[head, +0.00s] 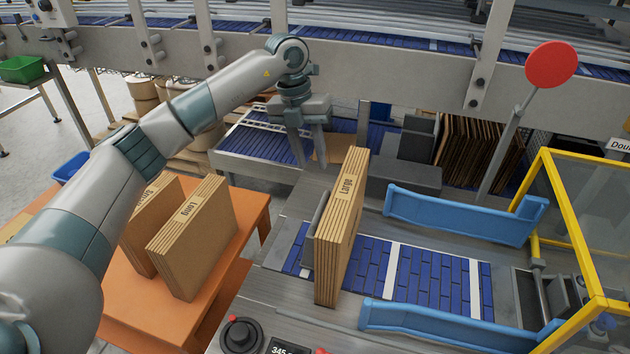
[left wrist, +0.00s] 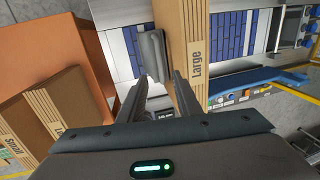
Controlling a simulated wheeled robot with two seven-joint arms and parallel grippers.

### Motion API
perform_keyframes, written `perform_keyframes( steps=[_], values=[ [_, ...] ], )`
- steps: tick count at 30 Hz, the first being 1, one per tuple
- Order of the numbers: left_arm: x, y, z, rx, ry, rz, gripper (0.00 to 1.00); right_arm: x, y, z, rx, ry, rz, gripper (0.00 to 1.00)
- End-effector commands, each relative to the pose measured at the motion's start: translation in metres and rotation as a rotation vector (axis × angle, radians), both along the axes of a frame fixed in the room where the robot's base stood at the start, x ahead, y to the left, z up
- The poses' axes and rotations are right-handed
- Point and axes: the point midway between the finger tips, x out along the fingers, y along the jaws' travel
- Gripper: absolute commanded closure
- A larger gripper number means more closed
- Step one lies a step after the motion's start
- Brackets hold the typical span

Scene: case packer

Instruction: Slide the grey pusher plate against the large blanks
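The large blanks (head: 342,235) stand upright as a cardboard stack on the blue belt in the head view; the stack, marked "Large", also shows in the left wrist view (left wrist: 190,45). The grey pusher plate (head: 318,222) stands close along their left side, partly hidden by them; it also shows in the left wrist view (left wrist: 152,55). I cannot tell whether plate and blanks touch. My left gripper (head: 308,162) is open and empty, pointing down above and behind the plate. In the left wrist view its fingers (left wrist: 160,80) are apart, with the plate beyond their gap. My right gripper is out of view.
An orange table (head: 215,300) at left holds the "Long" stack (head: 195,240) and another stack (head: 150,225). Blue guide rails (head: 460,215) flank the belt (head: 430,275). A yellow-framed guard (head: 570,220) stands at right, a red disc (head: 551,65) above. A control knob (head: 241,335) is in front.

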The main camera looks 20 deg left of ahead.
Motion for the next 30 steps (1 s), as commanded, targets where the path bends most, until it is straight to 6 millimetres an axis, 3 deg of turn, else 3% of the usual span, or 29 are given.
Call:
perform_keyframes(
  steps=[6, 12, 30],
  values=[
    [0.000, 0.007, 0.033, -0.001, -0.002, 0.001, 0.69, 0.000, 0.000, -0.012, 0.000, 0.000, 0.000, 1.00],
    [0.000, 0.010, 0.046, 0.000, 0.000, 0.002, 0.69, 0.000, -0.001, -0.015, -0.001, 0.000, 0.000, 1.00],
    [-0.001, 0.010, 0.048, 0.000, 0.001, 0.001, 0.69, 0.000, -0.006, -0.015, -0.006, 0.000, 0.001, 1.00]
  ],
)
